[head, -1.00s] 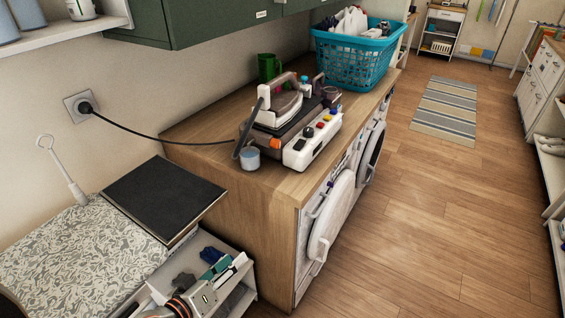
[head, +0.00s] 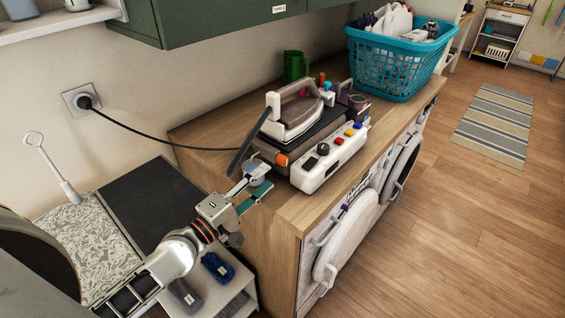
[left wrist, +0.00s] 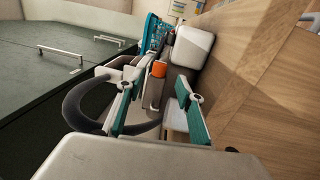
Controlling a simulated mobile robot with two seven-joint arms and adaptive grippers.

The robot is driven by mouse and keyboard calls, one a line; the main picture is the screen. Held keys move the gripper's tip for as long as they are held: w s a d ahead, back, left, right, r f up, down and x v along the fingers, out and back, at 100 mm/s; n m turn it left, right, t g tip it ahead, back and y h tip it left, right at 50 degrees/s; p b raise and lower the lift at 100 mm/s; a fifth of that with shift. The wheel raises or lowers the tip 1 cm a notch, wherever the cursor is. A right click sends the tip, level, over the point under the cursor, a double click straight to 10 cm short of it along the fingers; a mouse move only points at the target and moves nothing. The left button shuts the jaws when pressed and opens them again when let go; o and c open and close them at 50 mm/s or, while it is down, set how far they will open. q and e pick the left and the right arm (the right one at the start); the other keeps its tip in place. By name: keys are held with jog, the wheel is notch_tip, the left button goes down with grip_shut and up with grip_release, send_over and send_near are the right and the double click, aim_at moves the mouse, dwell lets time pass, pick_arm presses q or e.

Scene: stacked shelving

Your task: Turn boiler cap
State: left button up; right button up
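The ironing boiler (head: 318,168) stands on the wooden counter, with a row of coloured buttons on its white side. An iron (head: 298,112) rests on top of it. An orange cap (head: 282,159) is on the boiler's near end; it also shows in the left wrist view (left wrist: 158,69). My left gripper (head: 262,182) is at the counter's near edge, just short of that end. Its teal-padded fingers are apart, with the orange cap beyond and between them in the left wrist view. My right gripper is out of view.
A black hose loops from the boiler's near end, close to my left fingers, and a cord runs to the wall socket (head: 82,100). A teal laundry basket (head: 398,62) and green mug (head: 295,66) stand behind. Dark bottles (head: 217,266) sit on the low shelf.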

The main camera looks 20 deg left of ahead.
aim_at(281, 164)
pick_arm(q)
jog(key=p+x, duration=0.1)
jog(key=x, duration=0.5)
jog(key=shift+w, duration=0.2)
grip_shut()
